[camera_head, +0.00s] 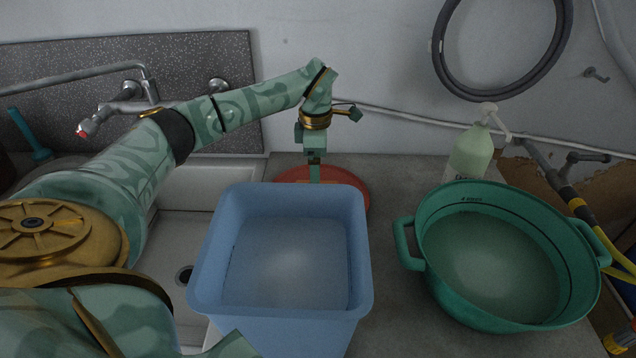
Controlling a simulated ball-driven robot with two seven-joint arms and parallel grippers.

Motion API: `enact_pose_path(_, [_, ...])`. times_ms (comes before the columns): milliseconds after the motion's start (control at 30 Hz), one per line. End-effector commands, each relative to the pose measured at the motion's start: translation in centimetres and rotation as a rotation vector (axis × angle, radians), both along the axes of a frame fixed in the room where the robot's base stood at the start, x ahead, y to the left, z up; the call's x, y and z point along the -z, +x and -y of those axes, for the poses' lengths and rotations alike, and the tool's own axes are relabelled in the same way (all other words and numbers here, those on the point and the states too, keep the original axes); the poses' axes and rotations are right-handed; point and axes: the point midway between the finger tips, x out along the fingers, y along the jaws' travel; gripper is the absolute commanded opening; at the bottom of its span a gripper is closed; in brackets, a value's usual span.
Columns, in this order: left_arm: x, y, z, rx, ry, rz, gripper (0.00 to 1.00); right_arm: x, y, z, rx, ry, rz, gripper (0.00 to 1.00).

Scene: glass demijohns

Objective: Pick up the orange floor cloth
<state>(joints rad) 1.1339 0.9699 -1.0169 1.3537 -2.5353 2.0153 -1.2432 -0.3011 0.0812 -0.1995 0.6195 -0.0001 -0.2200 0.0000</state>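An orange-red, flat, round-edged thing, which looks like the orange floor cloth (350,181), lies on the grey worktop behind the blue tub. The tub's rear rim hides its front part. My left arm reaches in from the left, over the sink. My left gripper (314,172) points down at the cloth, just behind the tub's rim. Its fingers look narrow and overlap in this view, so I cannot tell whether they are open, shut or touching the cloth. My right gripper is not in view.
A blue tub (364,275) stands in front of the cloth. A green two-handled basin (440,285) is at the right, with a pale green bottle (470,153) behind it. The grey worktop (405,185) is clear between cloth and bottle. A tap (125,104) is behind the sink.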

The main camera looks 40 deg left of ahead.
Motion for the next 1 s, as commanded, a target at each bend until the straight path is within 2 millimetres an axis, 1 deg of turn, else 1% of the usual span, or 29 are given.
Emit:
enact_pose_path(33, [0.9,0.0,0.1,0.001,-0.001,-0.001,0.94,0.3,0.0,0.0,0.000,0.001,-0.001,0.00])
enact_pose_path(233, [2.4,0.0,0.1,0.001,-0.001,0.000,0.94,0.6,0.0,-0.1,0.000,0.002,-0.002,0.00])
enact_pose_path(400, [5.4,0.0,0.3,0.000,-0.002,-0.002,0.94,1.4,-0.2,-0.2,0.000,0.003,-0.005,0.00])
enact_pose_path(500, [6.6,0.0,0.3,0.000,-0.002,-0.001,0.94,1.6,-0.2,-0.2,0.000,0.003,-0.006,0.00])
enact_pose_path(600, [7.0,0.0,0.3,0.001,-0.001,0.001,0.94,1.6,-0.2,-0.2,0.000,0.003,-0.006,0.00])
enact_pose_path(767, [6.9,0.1,0.2,0.001,0.000,0.001,0.94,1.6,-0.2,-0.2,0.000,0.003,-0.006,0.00])
enact_pose_path(800, [6.9,0.1,0.2,0.001,0.000,0.001,0.91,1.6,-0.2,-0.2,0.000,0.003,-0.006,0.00])
enact_pose_path(867, [6.9,0.1,0.2,0.001,0.000,0.001,0.74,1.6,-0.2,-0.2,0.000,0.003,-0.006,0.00])
enact_pose_path(900, [6.9,0.1,0.2,0.001,0.000,0.001,0.63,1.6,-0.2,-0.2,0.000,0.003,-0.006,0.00])
enact_pose_path(967, [6.9,0.1,0.2,0.001,0.000,0.001,0.46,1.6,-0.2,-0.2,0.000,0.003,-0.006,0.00])
enact_pose_path(1000, [6.9,0.1,0.2,0.001,0.000,0.001,0.44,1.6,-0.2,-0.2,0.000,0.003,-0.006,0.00])
